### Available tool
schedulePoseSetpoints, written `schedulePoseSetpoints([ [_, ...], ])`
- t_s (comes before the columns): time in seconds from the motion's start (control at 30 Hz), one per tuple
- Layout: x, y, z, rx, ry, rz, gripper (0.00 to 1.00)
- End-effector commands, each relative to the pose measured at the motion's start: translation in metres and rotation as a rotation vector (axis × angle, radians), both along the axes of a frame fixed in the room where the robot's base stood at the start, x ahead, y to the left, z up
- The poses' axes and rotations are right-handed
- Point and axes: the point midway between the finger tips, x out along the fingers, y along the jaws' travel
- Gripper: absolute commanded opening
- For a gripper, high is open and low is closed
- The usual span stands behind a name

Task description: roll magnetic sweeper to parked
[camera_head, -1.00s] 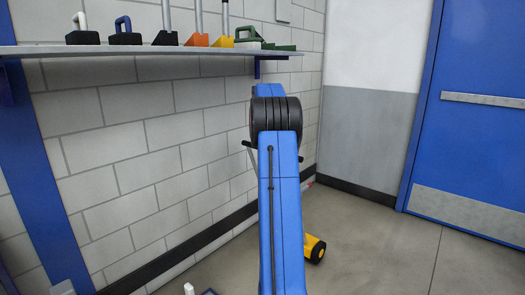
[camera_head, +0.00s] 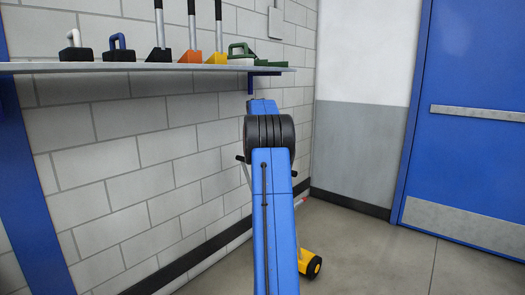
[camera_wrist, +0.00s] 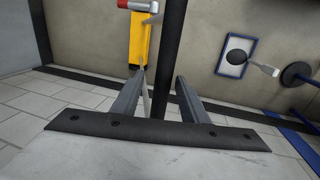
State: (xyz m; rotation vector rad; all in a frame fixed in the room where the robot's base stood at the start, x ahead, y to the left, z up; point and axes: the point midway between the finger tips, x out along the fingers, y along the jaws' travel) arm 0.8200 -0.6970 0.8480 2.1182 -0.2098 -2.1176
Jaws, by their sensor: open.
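The magnetic sweeper (camera_head: 310,264) has a yellow body with dark wheels and stands on the floor, mostly hidden behind my arm. A dark crossbar end (camera_head: 240,158) and a thin grey rod show beside my arm; they look like its handle. In the wrist view the yellow body (camera_wrist: 139,42) lies beyond my gripper (camera_wrist: 158,78). My gripper's fingers are apart, with a black bar (camera_wrist: 170,50) and the thin grey rod showing between them. I cannot tell whether either finger touches the bar. The head view hides my gripper.
A wall shelf (camera_head: 150,66) with several handled blocks runs along the left. A blue door (camera_head: 470,120) is at the right, with open floor (camera_head: 375,255) before it. In the wrist view, a blue-edged rectangle (camera_wrist: 222,42) with a dark round object lies on the floor.

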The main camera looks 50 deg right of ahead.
Motion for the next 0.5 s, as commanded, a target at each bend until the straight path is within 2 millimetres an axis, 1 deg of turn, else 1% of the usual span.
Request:
schedulePoseSetpoints([
  [0.17,0.0,0.004,0.023,-0.002,-0.002,0.0,0.4],
  [0.5,0.0,0.017,0.089,-0.003,-0.003,0.0,0.4],
])
